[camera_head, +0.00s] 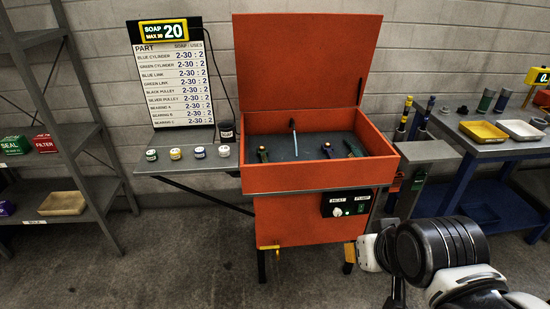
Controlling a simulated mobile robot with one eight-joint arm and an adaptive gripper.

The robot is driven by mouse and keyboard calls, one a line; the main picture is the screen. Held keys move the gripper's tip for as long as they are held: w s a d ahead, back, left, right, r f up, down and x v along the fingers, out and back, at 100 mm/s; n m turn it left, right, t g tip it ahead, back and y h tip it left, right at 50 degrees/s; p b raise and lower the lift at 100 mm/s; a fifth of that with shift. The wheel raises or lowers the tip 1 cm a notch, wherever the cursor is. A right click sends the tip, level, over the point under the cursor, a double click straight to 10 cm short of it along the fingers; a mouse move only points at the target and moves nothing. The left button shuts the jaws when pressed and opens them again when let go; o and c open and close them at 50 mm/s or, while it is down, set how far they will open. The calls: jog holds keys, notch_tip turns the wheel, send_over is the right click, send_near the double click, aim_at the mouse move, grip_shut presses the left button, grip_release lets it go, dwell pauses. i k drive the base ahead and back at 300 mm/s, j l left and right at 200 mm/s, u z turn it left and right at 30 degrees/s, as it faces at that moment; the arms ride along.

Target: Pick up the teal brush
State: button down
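The orange washer tub (318,181) stands open in the middle of the view. Several small tools lie in it. A dark green or teal item (354,146) leans at the right inside wall. Another greenish item (262,154) lies at the left, and a bluish-purple one (326,150) lies right of the middle. They are too small to tell surely which is the teal brush. My arm, with its end partly in view, is at the lower right, in front of the tub and apart from it. My gripper's fingers cannot be made out clearly.
The raised lid (305,60) stands behind the tub. A side shelf (190,163) with several small jars is at its left, below a soap chart (172,85). A grey rack stands far left. A bench (490,150) with trays stands right. Floor in front is clear.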

aim_at(356, 153)
jog(key=i+l+u, duration=0.3)
jog(key=i+l, duration=0.2)
jog(key=l, duration=0.15)
jog(key=i+l+u, duration=0.3)
jog(key=l, duration=0.4)
jog(key=i+l+u, duration=0.15)
jog(key=l, duration=0.25)
jog(key=i+l+u, duration=0.15)
jog(key=l, duration=0.25)
jog(key=i+l+u, duration=0.15)
jog(key=l, duration=0.3)
jog(key=i+l+u, duration=0.15)
jog(key=l, duration=0.3)
jog(key=i, duration=0.05)
